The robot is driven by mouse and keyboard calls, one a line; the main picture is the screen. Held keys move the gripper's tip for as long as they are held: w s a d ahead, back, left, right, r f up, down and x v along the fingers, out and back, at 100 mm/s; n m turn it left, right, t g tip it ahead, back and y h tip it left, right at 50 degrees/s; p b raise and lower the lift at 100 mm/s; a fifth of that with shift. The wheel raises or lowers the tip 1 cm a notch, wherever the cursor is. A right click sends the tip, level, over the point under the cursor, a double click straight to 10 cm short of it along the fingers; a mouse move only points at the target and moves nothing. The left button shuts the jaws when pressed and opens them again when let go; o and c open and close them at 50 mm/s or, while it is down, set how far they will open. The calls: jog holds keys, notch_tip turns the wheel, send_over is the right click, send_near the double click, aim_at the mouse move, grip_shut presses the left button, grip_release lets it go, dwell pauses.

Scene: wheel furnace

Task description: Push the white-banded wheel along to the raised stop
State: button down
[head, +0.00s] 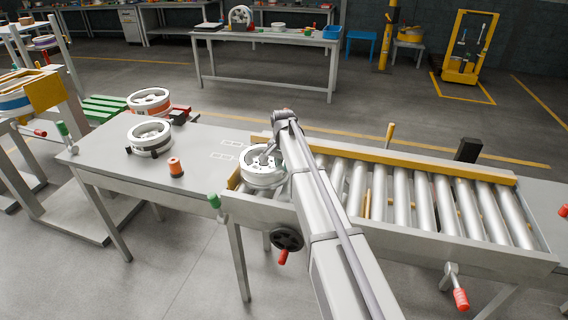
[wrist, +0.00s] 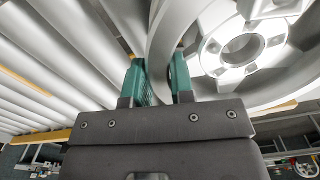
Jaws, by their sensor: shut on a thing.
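The white-banded wheel (head: 262,180) lies flat at the left end of the roller conveyor (head: 420,200). Its pale rim, hub and bolt holes fill the upper right of the wrist view (wrist: 240,45). My gripper (wrist: 160,80) has its two green fingers on either side of the wheel's rim wall and is shut on it. In the head view my arm hides the fingertips and part of the rollers. I cannot tell for sure which part is the raised stop; a black block (head: 468,150) stands up at the conveyor's back right.
Yellow rails edge the conveyor, with a yellow post (head: 390,133) at the back. The rollers right of my arm are empty. On the left table are another wheel (head: 150,134) on a dark holder and an orange spool (head: 176,167). An orange-banded wheel (head: 149,101) sits behind.

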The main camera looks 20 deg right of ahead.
jog(key=shift+s+a, duration=0.65)
jog(key=shift+s, duration=0.15)
jog(key=c, duration=0.9)
grip_release()
jog(key=shift+a, duration=0.15)
jog(key=shift+r, duration=0.1)
notch_tip(320, 180, up, 11)
jog(key=p, duration=1)
jog(key=shift+f+p, duration=0.2)
jog(key=shift+p, duration=0.2)
